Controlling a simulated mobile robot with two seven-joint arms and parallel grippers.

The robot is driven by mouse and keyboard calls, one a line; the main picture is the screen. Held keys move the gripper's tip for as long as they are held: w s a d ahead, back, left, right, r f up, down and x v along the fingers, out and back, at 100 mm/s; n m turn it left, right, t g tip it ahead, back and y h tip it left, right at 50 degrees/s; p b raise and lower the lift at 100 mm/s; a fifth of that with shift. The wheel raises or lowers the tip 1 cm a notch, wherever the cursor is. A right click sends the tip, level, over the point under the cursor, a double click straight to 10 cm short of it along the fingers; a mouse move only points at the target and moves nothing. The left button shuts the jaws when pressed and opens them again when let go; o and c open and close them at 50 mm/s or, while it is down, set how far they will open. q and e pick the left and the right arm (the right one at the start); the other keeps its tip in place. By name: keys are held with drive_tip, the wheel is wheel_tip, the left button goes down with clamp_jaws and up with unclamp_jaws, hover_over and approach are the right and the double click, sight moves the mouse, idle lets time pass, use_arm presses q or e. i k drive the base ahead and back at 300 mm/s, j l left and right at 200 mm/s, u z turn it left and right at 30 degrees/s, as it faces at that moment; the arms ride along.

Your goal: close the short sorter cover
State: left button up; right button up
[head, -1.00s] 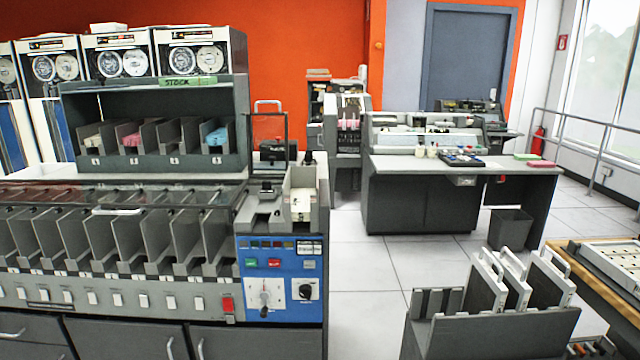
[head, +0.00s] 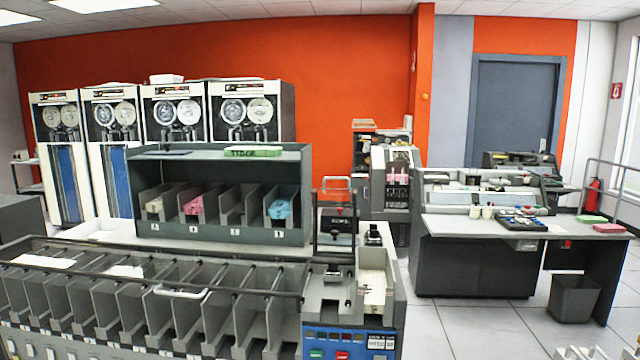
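The card sorter (head: 230,330) stretches across the lower left, its blue control panel (head: 349,342) cut by the bottom edge. The short sorter cover (head: 318,222) looks like the dark-framed clear panel at the sorter's right end. It stands upright, open, with a pale handle (head: 337,178) on its top edge. Below and right of it is the card feed (head: 373,280), uncovered. A long clear cover (head: 182,291) with a pale handle lies over the row of pockets. Neither of my grippers is in view.
A grey rack (head: 218,235) with card bins stands behind the sorter, before several tape cabinets. A grey desk (head: 480,225) with machines and a waste bin (head: 573,298) stand to the right. Open floor (head: 450,325) lies between sorter and desk.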

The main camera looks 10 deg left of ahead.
sight(351, 255)
drive_tip(key=i+j, duration=0.2)
drive_tip(key=j, duration=0.15)
drive_tip(key=i+l, duration=0.25)
drive_tip(key=i, duration=0.15)
drive_tip(key=i+l+u, duration=0.25)
drive_tip(key=u, duration=0.15)
drive_tip(key=i+l+u, duration=0.25)
drive_tip(key=u, duration=0.15)
